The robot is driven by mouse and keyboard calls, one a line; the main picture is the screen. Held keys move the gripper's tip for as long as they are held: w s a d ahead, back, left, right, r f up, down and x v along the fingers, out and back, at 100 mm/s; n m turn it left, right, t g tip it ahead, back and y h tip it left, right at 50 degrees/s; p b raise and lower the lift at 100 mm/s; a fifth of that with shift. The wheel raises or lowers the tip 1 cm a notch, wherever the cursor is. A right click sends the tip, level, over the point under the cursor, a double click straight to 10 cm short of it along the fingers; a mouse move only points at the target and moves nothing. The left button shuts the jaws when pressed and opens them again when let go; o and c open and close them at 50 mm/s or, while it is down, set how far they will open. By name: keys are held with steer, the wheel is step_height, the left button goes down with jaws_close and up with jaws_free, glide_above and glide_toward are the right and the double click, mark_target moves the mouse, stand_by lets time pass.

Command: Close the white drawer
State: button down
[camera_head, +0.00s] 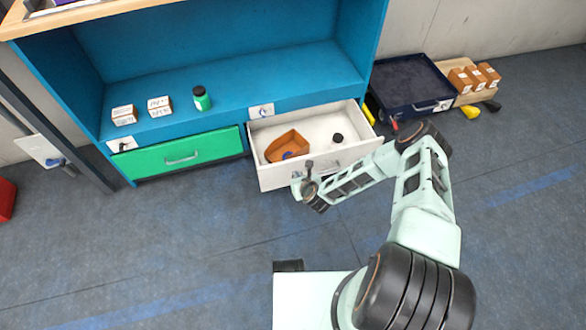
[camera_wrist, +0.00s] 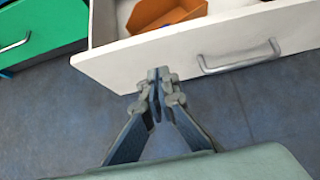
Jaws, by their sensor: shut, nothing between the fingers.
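The white drawer (camera_head: 277,177) is pulled out from the lower right of the blue cabinet. Its front and metal handle (camera_wrist: 240,58) show in the wrist view. Inside it are an orange bin (camera_head: 288,146) and a small white container with a black lid (camera_head: 337,139). My gripper (camera_wrist: 160,76) is shut and empty. In the wrist view its fingertips are at the lower edge of the drawer front (camera_wrist: 133,62), left of the handle; I cannot tell whether they touch it. In the head view my arm's end hides part of the drawer front.
A shut green drawer (camera_head: 181,156) is left of the white one. The blue cabinet's shelf (camera_head: 240,103) holds small boxes and a green bottle (camera_head: 201,98). A dark tray (camera_head: 412,84) and a board with boxes (camera_head: 484,95) lie to the right. The floor in front is clear.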

mark_target(291, 164)
steer(key=w, duration=0.2)
steer(key=w+a+f, duration=0.1)
steer(key=shift+w+b, duration=0.3)
steer(key=shift+b, duration=0.05)
steer(key=shift+w+a, duration=0.2)
steer(key=shift+w, duration=0.4)
